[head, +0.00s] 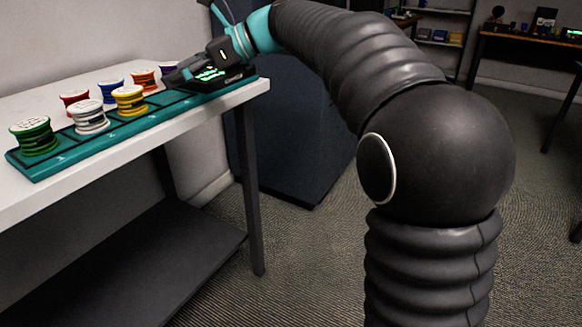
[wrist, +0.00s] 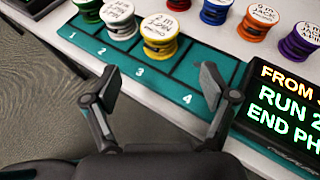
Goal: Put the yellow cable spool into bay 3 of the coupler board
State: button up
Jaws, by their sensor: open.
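The yellow cable spool (wrist: 160,37), with a white labelled top, stands upright in bay 3 of the teal coupler board (wrist: 195,70). It also shows in the head view (head: 130,101). The digit 3 is printed in front of it, and the bay marked 4 beside it is empty. My gripper (wrist: 160,83) is open and empty, its fingers spread in front of the board and apart from the spool. In the head view my gripper (head: 180,76) is over the board's far end, partly hidden by dark parts of the wrist.
A green spool (head: 34,136) stands in bay 1 and a white spool (head: 90,117) in bay 2. Red (head: 74,101), blue (head: 111,88), orange (head: 145,78) and purple (wrist: 299,42) spools stand behind the board. A lit display (wrist: 288,112) sits at the board's end.

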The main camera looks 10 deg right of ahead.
jog(key=s+d+f+n+t+h, duration=0.4)
jog(key=s+d+f+n+h, duration=0.9)
jog(key=s+d+f+n, duration=0.6)
jog(key=s+d+f, duration=0.6)
jog(key=s+f, duration=0.1)
jog(key=s, duration=0.3)
jog(key=shift+d, duration=0.3)
